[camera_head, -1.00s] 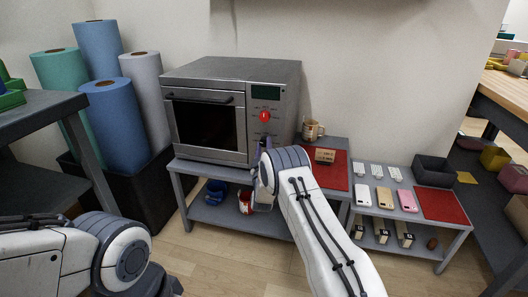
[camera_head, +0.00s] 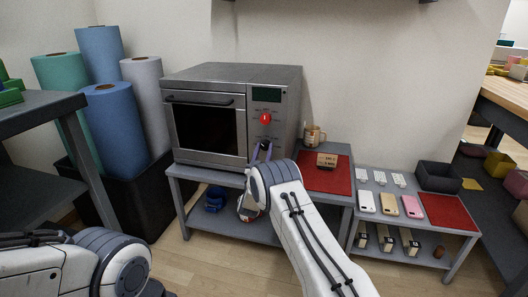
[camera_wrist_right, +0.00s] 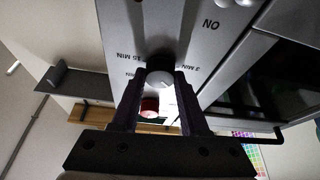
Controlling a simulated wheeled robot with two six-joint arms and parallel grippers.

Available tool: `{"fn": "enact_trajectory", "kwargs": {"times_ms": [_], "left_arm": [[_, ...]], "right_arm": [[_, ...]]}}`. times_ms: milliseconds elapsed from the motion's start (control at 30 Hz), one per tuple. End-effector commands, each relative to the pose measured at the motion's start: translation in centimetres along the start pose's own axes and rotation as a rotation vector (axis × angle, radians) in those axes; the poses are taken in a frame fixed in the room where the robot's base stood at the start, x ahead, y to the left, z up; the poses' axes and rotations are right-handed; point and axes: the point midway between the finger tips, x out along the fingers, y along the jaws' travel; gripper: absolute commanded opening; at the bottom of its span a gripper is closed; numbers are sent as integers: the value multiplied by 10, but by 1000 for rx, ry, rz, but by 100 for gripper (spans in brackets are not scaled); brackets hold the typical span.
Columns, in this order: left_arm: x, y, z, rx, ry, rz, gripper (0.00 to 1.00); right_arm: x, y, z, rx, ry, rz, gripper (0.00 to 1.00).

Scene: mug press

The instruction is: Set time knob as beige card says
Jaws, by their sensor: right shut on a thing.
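The oven-like press (camera_head: 205,125) stands on a grey table, with a red knob (camera_head: 265,119) on its right-hand panel. My right gripper (camera_head: 262,151) is at the lower part of this panel. In the right wrist view, my right gripper (camera_wrist_right: 160,84) is shut on the time knob (camera_wrist_right: 160,79), a dark knob with a silver face. Printed "15 MIN" and "3 MIN" marks show around it; its pointer setting is unclear. The beige card (camera_head: 327,160) stands on the red mat; its writing is too small to read. My left gripper is out of view.
A mug (camera_head: 313,135) stands behind the card, and the red mat (camera_head: 325,182) lies right of the press. A lower table (camera_head: 408,233) at right holds several small items. Paper rolls (camera_head: 110,125) stand at left.

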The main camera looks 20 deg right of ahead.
Motion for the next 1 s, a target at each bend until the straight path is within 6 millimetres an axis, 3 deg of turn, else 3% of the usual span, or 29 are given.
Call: {"fn": "enact_trajectory", "kwargs": {"times_ms": [267, 300, 367, 400, 767, 1000], "left_arm": [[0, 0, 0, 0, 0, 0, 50], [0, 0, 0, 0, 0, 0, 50], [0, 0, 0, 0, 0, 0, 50], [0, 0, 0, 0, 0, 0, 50], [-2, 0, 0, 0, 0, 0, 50], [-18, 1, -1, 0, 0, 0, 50]], "right_arm": [[-1, -1, 1, -1, -4, -2, 0], [-1, -1, 1, -1, -4, -2, 48], [-1, -1, 1, -1, -4, -2, 71], [-1, -1, 1, -1, -3, -2, 74], [-4, -1, 0, -1, -3, -2, 74], [-44, -2, -2, -3, -7, -6, 74]]}}
